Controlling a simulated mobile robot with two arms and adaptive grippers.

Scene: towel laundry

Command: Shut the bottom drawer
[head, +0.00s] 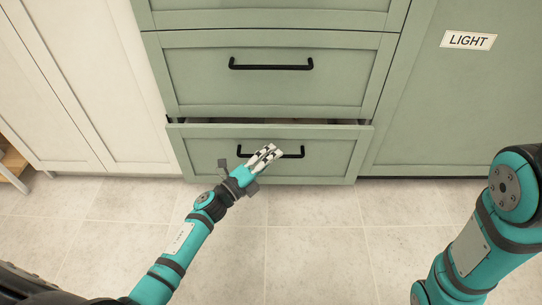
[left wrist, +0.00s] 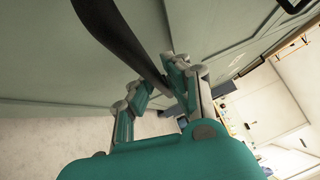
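The bottom drawer (head: 320,150) of the green cabinet stands slightly open, its front jutting out, with a dark gap along its top edge. Its black bar handle (head: 291,155) runs across the front. My left gripper (head: 267,154) is at the middle of this handle, its fingers close together. In the left wrist view, the handle (left wrist: 128,42) runs in from the upper left and passes between the converging fingers (left wrist: 172,72), which look closed on it. The exact contact is partly hidden. My right arm shows at the right edge; its gripper is out of view.
The drawer above (head: 270,90), with its own black handle (head: 271,66), is closed. A green door with a LIGHT label (head: 468,40) stands to the right, white cabinet doors (head: 95,90) to the left. The tiled floor (head: 310,240) in front is clear.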

